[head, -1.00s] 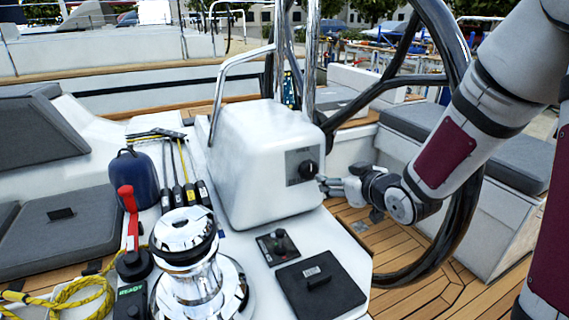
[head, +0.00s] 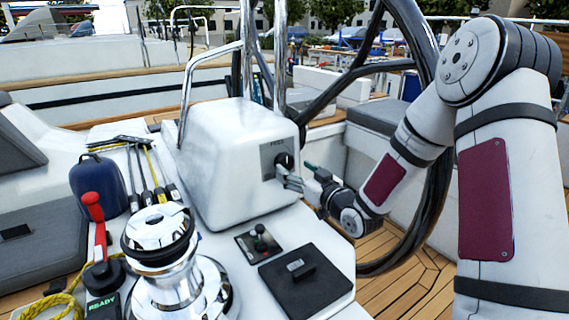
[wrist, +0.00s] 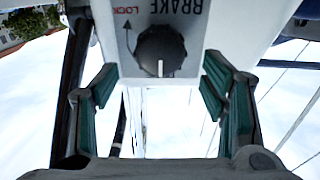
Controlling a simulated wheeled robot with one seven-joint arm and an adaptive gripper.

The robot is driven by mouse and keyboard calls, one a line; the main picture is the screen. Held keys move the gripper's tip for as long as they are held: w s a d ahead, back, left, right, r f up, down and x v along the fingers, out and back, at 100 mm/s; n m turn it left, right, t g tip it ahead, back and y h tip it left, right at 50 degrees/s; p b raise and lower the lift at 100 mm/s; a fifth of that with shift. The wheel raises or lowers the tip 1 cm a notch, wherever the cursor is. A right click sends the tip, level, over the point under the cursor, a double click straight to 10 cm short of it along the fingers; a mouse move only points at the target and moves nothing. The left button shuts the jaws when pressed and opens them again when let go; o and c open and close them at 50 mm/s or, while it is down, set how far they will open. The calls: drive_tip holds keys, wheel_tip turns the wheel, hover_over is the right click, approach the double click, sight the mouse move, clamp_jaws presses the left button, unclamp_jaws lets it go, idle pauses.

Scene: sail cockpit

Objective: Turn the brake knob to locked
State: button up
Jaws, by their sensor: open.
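The black brake knob (head: 284,160) sits on a grey plate on the right face of the white pedestal box. In the wrist view the knob (wrist: 161,51) appears upside down, under the word BRAKE, with red LOCK lettering and an arrow beside it. Its white pointer line is at the lower edge in the picture, not toward LOCK. My gripper (wrist: 158,90) is open, with its green-padded fingers on either side of the knob and apart from it. In the head view my gripper (head: 290,182) is right at the plate, partly overlapping its lower edge.
The black steering wheel (head: 438,190) stands behind my arm. A chrome winch (head: 160,240), a small control lever (head: 261,240) and a black hatch (head: 306,275) are on the console in front.

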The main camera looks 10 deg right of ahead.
sight(287, 163)
drive_tip(key=x, duration=0.6)
drive_tip(key=shift+w, duration=0.15)
drive_tip(key=c, duration=1.1)
